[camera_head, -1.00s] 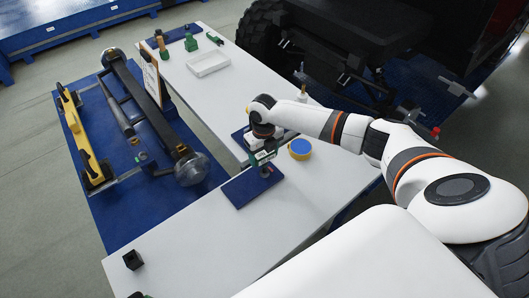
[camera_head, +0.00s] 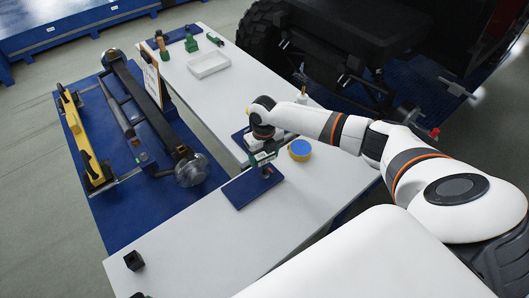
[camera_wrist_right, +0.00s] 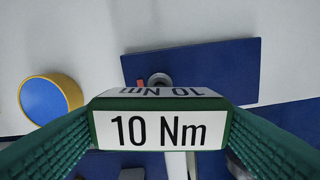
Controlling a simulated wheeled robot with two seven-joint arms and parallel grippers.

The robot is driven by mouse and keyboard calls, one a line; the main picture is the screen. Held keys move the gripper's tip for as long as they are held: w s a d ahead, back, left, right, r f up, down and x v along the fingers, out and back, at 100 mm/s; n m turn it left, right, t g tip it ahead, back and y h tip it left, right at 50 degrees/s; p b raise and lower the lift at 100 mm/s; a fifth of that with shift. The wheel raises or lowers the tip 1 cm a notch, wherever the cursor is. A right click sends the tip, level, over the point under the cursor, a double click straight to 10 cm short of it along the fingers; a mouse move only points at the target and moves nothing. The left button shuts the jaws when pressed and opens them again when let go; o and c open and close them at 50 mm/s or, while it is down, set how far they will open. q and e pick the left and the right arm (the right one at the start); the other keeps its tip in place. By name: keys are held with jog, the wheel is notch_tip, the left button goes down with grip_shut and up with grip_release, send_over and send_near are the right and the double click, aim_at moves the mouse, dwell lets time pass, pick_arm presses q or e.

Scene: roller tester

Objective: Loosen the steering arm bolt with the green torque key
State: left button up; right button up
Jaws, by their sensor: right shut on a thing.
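My right gripper (camera_head: 265,146) is above the near blue plate on the white table. It is shut on the green torque key (camera_head: 263,158). In the right wrist view the key's white label (camera_wrist_right: 158,130) reads 10 Nm, between the two ribbed green finger pads (camera_wrist_right: 160,150). A round grey part with a red mark (camera_wrist_right: 160,80) shows just beyond the key on the blue plate, partly hidden by it; I cannot tell whether they touch. I cannot make out the steering arm bolt.
A blue-topped yellow round item (camera_head: 300,150) is close to the right gripper. A white tray (camera_head: 208,64) and green items (camera_head: 191,45) are at the far table end. A black block (camera_head: 133,260) is near the front. A dark vehicle stands at the right. The front tabletop is mostly clear.

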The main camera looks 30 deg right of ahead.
jog(key=shift+r+p, duration=1.3)
jog(key=shift+r, duration=0.25)
notch_tip(320, 180, up, 4)
jog(key=p, duration=0.3)
jog(key=shift+p, duration=0.3)
jog(key=m+p, duration=0.2)
jog(key=shift+r+m, duration=0.2)
jog(key=shift+m, duration=0.1)
jog(key=shift+f+m, duration=0.25)
jog(key=shift+m, duration=0.55)
jog(key=shift+d+m, duration=0.1)
jog(key=shift+m, duration=0.8)
